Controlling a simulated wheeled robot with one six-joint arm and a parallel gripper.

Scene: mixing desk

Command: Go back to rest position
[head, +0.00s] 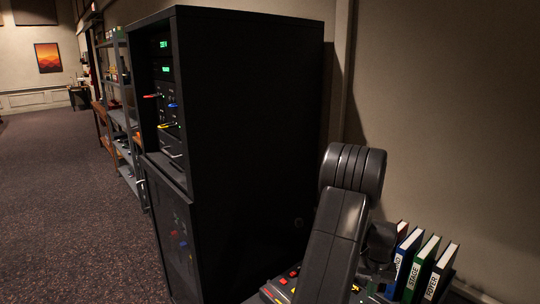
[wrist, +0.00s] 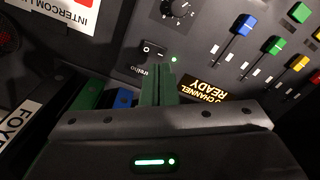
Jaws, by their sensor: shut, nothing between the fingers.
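My gripper (wrist: 158,88) shows in the wrist view with its two narrow fingers together and nothing between them. The fingertips appear over the dark mixing desk panel (wrist: 205,60), just below a black rocker switch (wrist: 152,50) and a small lit green light (wrist: 174,59). I cannot tell whether they touch the panel. In the head view my arm rises in front of the desk (head: 283,283), hiding much of it, and my gripper is out of sight there.
A tall black rack cabinet (head: 250,130) stands close left of my arm. Upright binders (head: 424,268) stand at the right by the wall. A knob (wrist: 178,8) and coloured sliders (wrist: 243,25) are near the fingers. Carpeted floor (head: 60,190) is open at the left.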

